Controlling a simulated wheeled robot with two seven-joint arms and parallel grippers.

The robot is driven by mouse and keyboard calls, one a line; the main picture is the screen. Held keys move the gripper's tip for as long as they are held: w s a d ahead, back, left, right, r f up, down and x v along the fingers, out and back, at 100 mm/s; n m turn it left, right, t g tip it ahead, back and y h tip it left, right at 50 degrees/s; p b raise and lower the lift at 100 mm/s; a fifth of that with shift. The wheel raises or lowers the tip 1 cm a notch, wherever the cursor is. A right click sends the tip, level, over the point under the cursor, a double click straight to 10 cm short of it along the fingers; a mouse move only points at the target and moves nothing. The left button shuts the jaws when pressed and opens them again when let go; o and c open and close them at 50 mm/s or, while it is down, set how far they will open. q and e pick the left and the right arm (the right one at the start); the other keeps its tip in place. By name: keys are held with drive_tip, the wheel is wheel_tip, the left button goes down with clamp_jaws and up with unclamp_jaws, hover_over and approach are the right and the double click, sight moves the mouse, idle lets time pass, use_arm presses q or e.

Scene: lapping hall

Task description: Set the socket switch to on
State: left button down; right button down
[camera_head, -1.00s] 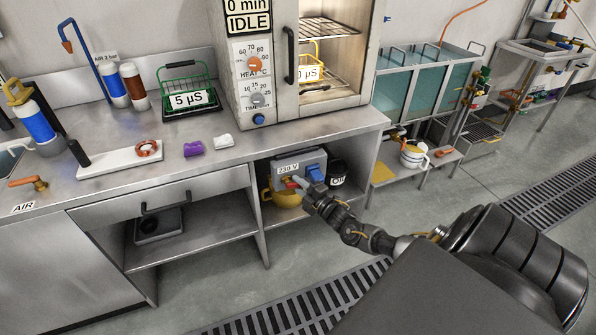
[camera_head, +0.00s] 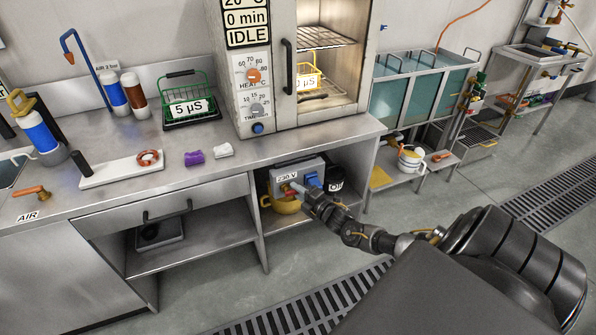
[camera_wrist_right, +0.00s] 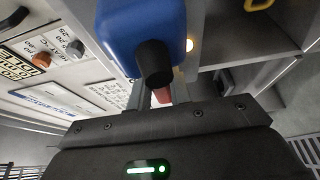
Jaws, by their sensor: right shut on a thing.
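The grey socket box (camera_head: 287,171), labelled 230 V, sits in the open bay under the bench, below the oven. A blue plug or socket cover (camera_head: 314,180) is on its right side. It also shows large in the wrist view (camera_wrist_right: 140,28), with a black stub pointing at the camera. My right gripper (camera_head: 300,189) is at the box front and hides part of it. In the wrist view a red piece (camera_wrist_right: 162,95), apparently the switch handle, is between its fingers, and the gripper is shut on it. The switch's position cannot be told. My left gripper is out of view.
A yellow mug (camera_head: 283,206) stands below the box and a black pot (camera_head: 335,184) is to its right. The bench edge (camera_head: 310,148) overhangs the bay. A floor grate (camera_head: 300,305) lies in front.

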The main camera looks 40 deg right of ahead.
drive_tip(key=c, duration=1.3)
unclamp_jaws()
drive_tip(key=s, duration=1)
drive_tip(key=shift+s+d, duration=0.3)
drive_tip(key=shift+s, duration=0.1)
